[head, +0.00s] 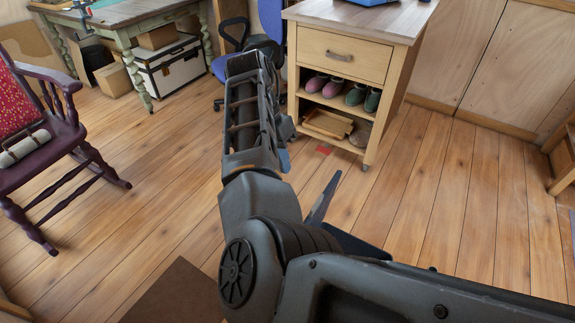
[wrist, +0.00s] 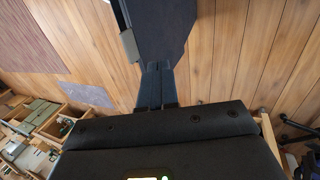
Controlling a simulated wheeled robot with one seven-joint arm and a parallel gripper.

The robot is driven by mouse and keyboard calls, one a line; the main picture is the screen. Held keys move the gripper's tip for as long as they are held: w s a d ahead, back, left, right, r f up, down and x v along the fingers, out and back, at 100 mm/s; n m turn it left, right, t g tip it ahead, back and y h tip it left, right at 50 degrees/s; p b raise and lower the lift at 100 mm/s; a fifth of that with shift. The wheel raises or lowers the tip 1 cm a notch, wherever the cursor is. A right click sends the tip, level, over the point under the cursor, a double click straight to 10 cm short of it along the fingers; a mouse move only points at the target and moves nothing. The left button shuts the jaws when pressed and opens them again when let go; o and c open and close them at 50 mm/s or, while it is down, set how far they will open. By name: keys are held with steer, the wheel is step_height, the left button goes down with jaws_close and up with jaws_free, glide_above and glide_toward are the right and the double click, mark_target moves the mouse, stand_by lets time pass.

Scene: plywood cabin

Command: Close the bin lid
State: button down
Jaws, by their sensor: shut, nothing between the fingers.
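A dark blue-grey shape (head: 355,245) shows behind my arm at the lower middle of the head view. A thin grey panel (head: 323,200) stands tilted up beside it. They look like the bin and its raised lid, but my arm hides most of them. My gripper (wrist: 157,68) is shut and empty in the wrist view. A dark flat panel (wrist: 165,28) lies just beyond its fingertips, perhaps part of the bin; I cannot tell whether they touch. My gripper's fingers cannot be made out in the head view.
A wooden cabinet (head: 340,55) with shoes on its shelf stands beyond my arm. A purple rocking chair (head: 50,140) is at left, and a green-legged table (head: 130,25) is behind it. The plank floor (head: 440,190) is clear at right. A small red piece (head: 323,150) lies near the cabinet.

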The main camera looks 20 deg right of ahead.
steer(key=s+d+f+p, duration=0.2)
steer(key=s+d+f, duration=0.2)
steer(key=f, duration=0.4)
steer(key=shift+s+f+p, duration=0.15)
steer(key=shift+s+p, duration=0.2)
steer(key=shift+s, duration=0.4)
